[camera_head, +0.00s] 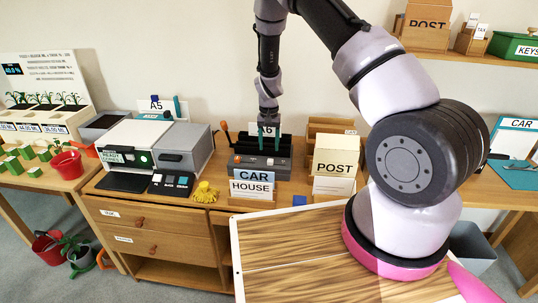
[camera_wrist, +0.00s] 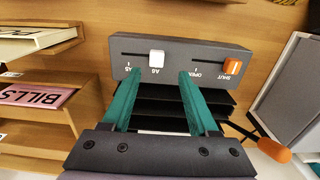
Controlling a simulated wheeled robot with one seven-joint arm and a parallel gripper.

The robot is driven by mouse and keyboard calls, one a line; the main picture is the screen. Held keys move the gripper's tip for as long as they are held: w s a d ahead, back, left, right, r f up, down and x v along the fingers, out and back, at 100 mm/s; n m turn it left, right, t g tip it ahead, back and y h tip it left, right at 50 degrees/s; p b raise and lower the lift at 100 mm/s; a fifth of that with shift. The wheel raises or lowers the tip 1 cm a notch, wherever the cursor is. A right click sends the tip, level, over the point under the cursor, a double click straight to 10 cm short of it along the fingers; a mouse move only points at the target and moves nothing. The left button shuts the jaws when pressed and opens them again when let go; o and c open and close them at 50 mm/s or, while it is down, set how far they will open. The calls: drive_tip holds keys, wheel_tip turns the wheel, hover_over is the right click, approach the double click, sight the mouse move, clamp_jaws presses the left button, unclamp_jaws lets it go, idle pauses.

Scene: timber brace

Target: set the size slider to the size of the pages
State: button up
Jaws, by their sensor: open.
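The size slider (camera_wrist: 156,57) is a white knob in a dark slot on the grey front panel (camera_wrist: 215,50) of a black-slotted machine, which also stands on the bench in the head view (camera_head: 285,168). In the wrist view the labels are upside down; the knob sits at the slot's right end, by the A6 mark, with A5 at the left end. My gripper (camera_wrist: 158,80) is open and empty, its teal fingers spread either side of the knob in the picture; contact cannot be told. It also shows over the machine (camera_head: 269,140). No pages are clearly identifiable.
An orange knob (camera_wrist: 232,66) sits by SHUT on the same panel. An orange-tipped lever (camera_wrist: 273,150) juts out at the side. CAR and HOUSE cards (camera_head: 252,184) stand in front; a POST box (camera_head: 336,160) stands to the right.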

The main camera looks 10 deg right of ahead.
drive_tip(key=shift+r, duration=2.3)
wheel_tip(320, 180, up, 15)
drive_tip(key=t+y, duration=0.1)
hover_over(269, 160)
drive_tip(key=s+d, duration=0.2)
drive_tip(key=s+d+r+t+y, duration=0.1)
drive_tip(key=s+r, duration=0.3)
drive_tip(key=r, duration=0.3)
drive_tip(key=s+d+r+t, duration=0.15)
drive_tip(key=s+r, duration=0.25)
drive_tip(key=r, duration=0.4)
drive_tip(key=s+d+r+t, duration=0.2)
drive_tip(key=s+r, duration=0.3)
drive_tip(key=s, duration=0.5)
drive_tip(key=s+d+r+t, duration=0.1)
drive_tip(key=s+r, duration=0.4)
drive_tip(key=s, duration=0.5)
drive_tip(key=shift+s+d+r+m+t, duration=0.2)
drive_tip(key=shift+s+d+m+t, duration=0.1)
drive_tip(key=shift+s+d+t, duration=0.1)
